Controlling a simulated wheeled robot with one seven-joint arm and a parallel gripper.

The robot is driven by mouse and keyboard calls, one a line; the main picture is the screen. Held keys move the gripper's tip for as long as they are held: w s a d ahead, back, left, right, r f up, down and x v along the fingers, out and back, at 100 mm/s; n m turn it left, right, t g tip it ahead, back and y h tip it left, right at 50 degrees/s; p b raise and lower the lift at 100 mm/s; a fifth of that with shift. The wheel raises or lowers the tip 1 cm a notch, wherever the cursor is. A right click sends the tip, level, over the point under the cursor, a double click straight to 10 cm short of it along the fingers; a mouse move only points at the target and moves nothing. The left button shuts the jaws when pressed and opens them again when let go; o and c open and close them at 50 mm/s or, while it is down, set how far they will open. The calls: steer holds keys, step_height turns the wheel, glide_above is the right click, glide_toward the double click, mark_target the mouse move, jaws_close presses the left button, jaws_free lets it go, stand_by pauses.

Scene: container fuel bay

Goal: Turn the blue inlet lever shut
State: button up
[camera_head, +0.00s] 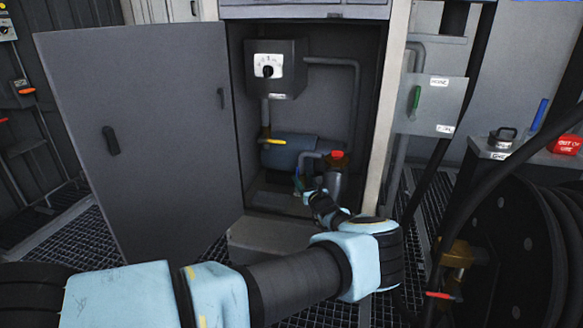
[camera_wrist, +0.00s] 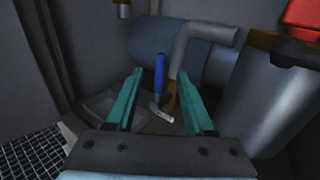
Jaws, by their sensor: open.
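The blue inlet lever (camera_wrist: 159,72) stands nearly upright in the wrist view, low in the open cabinet, with a white tag (camera_wrist: 160,113) at its foot. My gripper (camera_wrist: 160,76) is open, with one green finger to each side of the lever in the picture. Whether the lever lies between the fingers or beyond them is hard to tell; no contact shows. In the head view my gripper (camera_head: 299,184) reaches into the cabinet's lower part, and the lever cannot be made out clearly there.
A blue-grey tank (camera_head: 288,151) lies behind, with a bent grey pipe (camera_wrist: 205,38). A grey cylinder with a red top (camera_head: 337,155) stands close on the right. The cabinet door (camera_head: 140,120) is open to the left. A dial box (camera_head: 275,69) hangs above.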

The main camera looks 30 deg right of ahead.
steer(key=w+d+b, duration=0.1)
steer(key=w+b, duration=0.1)
steer(key=w, duration=0.6)
steer(key=shift+w+d, duration=0.2)
steer(key=shift+w, duration=0.15)
jaws_close()
stand_by(1.0)
